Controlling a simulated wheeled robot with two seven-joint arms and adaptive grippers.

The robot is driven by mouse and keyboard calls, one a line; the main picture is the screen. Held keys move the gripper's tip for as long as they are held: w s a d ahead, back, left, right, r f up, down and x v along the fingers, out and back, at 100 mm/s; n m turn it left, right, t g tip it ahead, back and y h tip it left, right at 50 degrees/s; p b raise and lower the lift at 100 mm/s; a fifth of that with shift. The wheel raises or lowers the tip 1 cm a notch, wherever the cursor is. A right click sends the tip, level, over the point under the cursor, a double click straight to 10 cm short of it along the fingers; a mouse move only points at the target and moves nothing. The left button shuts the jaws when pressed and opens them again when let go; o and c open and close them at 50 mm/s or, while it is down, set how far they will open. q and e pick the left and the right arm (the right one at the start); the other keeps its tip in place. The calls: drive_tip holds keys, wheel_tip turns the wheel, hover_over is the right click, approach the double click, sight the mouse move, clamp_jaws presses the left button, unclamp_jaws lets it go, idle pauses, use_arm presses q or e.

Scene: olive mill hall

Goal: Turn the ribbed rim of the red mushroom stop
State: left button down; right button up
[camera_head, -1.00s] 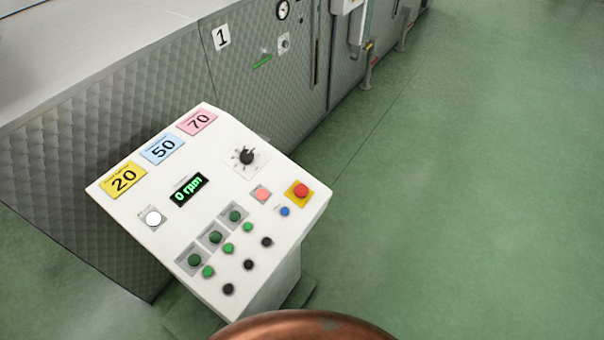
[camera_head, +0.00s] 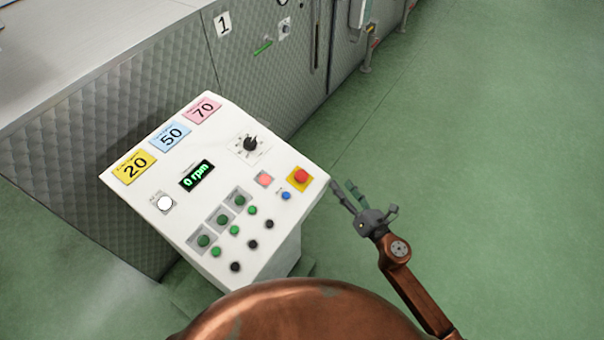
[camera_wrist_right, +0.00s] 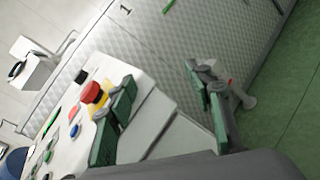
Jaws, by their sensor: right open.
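The red mushroom stop (camera_head: 301,176) sits on a yellow square plate at the right edge of the white sloped control panel (camera_head: 215,262). It also shows in the right wrist view (camera_wrist_right: 92,92), beyond the tip of one finger. My right gripper (camera_head: 347,189) is open and empty, just right of the panel edge and the stop, apart from the stop in the head view. In the wrist view its two green-padded fingers (camera_wrist_right: 165,88) stand wide apart, with the panel's side between them. The ribs on the rim are too small to make out. My left gripper is not in view.
A black rotary knob (camera_head: 250,143), a lit pink button (camera_head: 264,179), a blue button (camera_head: 286,196) and several green and black buttons are near the stop. The display (camera_head: 197,176) reads 0 rpm. A quilted metal machine (camera_head: 165,75) stands behind. Green floor (camera_head: 480,190) is clear at right.

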sight(302, 175)
drive_tip(key=s+a+r+n+g+y, duration=0.1)
drive_tip(key=a+r+n, duration=0.1)
drive_tip(key=n, duration=0.1)
drive_tip(key=s+a+r+n+y, duration=0.1)
drive_tip(key=s+a+r+n, duration=0.1)
drive_tip(key=a+n, duration=0.1)
drive_tip(key=s+a+r+n+g+y, duration=0.1)
drive_tip(key=a+r+n+y, duration=0.1)
drive_tip(key=a+n, duration=0.1)
drive_tip(key=shift+s+a+g+p, duration=0.15)
drive_tip(key=shift+s+g+p, duration=0.1)
drive_tip(key=shift+g+p, duration=0.05)
drive_tip(key=p+x, duration=0.1)
drive_tip(key=x, duration=0.5)
drive_tip(key=shift+w+a+f, duration=0.1)
drive_tip(key=shift+w+a, duration=0.35)
drive_tip(key=shift+a, duration=0.05)
drive_tip(key=shift+c, duration=0.6)
